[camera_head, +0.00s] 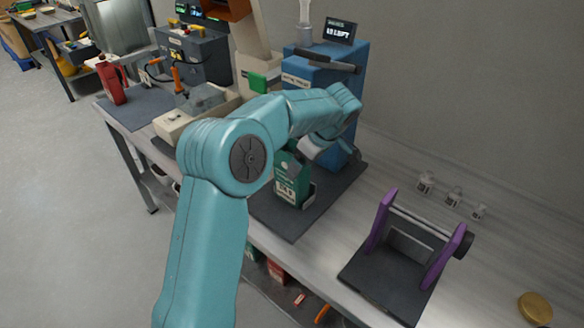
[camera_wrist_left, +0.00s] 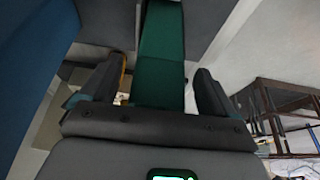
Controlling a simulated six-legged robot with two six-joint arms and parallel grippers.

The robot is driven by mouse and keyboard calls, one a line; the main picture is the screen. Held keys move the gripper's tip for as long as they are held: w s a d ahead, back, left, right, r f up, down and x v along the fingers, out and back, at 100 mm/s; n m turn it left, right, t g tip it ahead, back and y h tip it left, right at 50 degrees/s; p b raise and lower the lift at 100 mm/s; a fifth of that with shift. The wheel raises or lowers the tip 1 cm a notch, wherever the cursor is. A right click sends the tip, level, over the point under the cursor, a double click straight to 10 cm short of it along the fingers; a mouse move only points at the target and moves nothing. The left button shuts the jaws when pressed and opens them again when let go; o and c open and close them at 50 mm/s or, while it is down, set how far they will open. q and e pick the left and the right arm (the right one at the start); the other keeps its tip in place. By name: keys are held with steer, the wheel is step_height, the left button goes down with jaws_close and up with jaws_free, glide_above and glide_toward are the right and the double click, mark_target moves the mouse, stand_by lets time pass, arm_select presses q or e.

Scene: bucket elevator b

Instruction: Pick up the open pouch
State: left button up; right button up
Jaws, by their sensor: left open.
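The green pouch (camera_head: 291,185) with a pale printed label stands upright on a dark mat at the foot of the blue machine. Its top is hidden behind my left arm, so I cannot see its mouth. My left gripper (camera_wrist_left: 160,70) is open, with one finger on each side of a green strip of the pouch (camera_wrist_left: 161,55) in the left wrist view. Gaps show between the fingers and the green. In the head view my arm reaches over the pouch and largely hides the gripper. My right gripper is not in view.
The blue machine (camera_head: 352,85) stands close behind the pouch. A purple-sided stand with a roller (camera_head: 375,228) is to the right. Several small clear containers (camera_head: 453,197) and a gold disc (camera_head: 535,308) lie farther right. A red bottle (camera_head: 111,82) stands at the bench's left.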

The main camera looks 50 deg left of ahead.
arm_select(q)
steer(key=c, duration=0.8)
